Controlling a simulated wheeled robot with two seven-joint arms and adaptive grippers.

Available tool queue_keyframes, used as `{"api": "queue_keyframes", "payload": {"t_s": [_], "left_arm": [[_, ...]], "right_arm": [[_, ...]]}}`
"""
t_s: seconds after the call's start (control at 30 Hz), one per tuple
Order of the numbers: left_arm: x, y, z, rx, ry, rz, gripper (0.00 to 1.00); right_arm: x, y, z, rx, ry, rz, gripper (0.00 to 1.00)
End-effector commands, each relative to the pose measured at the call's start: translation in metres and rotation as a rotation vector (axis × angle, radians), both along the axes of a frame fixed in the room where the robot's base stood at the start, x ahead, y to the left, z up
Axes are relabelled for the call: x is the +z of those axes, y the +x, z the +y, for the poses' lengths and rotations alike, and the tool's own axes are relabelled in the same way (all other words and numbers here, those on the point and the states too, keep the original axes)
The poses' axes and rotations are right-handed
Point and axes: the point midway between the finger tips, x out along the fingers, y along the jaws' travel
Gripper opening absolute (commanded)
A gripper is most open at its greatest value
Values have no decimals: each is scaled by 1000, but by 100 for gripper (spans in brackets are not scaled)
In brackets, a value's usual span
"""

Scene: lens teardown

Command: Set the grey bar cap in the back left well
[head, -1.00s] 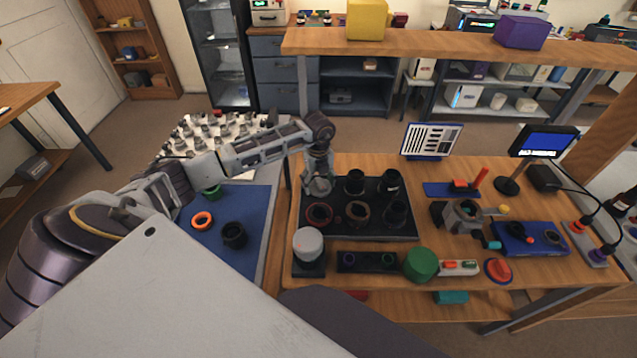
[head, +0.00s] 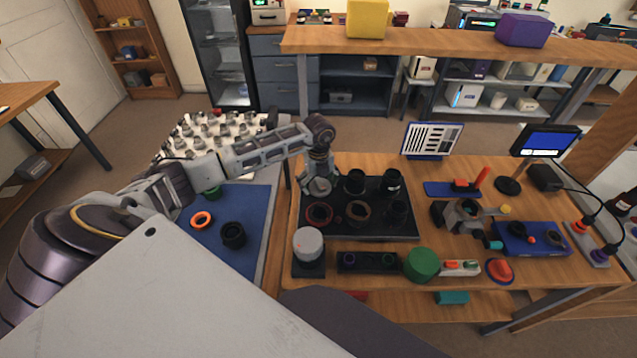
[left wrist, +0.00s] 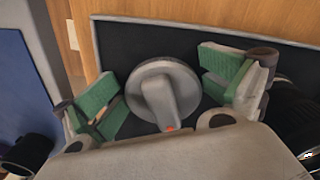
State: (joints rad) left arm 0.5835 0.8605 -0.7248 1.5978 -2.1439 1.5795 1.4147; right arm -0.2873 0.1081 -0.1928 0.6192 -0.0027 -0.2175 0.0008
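The grey bar cap (left wrist: 165,94) is a round grey disc with a raised bar and a small red dot at the bar's near end. In the head view the cap (head: 319,187) is at the back left of the black tray (head: 408,232), below my left gripper (head: 318,180). It appears to lie flat in the back left well; the well's rim is hidden beneath it. In the left wrist view the green-padded fingers of my left gripper (left wrist: 165,90) are spread on either side of the cap, close to its edge. My right gripper is out of view.
Dark lens parts (head: 355,181) and rings (head: 319,214) occupy other tray wells nearby. A grey-topped cylinder (head: 308,244) stands in front of the tray. A blue mat (head: 250,205) with an orange ring (head: 202,220) and a black ring (head: 233,235) lies left.

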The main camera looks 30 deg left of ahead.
Motion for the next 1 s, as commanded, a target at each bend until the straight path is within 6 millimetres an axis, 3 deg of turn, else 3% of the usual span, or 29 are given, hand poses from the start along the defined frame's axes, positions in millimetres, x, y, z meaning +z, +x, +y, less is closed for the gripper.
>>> {"api": "queue_keyframes", "payload": {"t_s": [0.27,0.4,0.57,1.0], "left_arm": [[0,-1,0,-3,0,4,97],[2,0,0,-2,1,2,97],[7,0,0,-2,1,0,97],[60,1,0,-3,1,-2,97]], "right_arm": [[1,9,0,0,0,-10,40],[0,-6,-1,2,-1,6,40],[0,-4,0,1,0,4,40],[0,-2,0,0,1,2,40]]}}
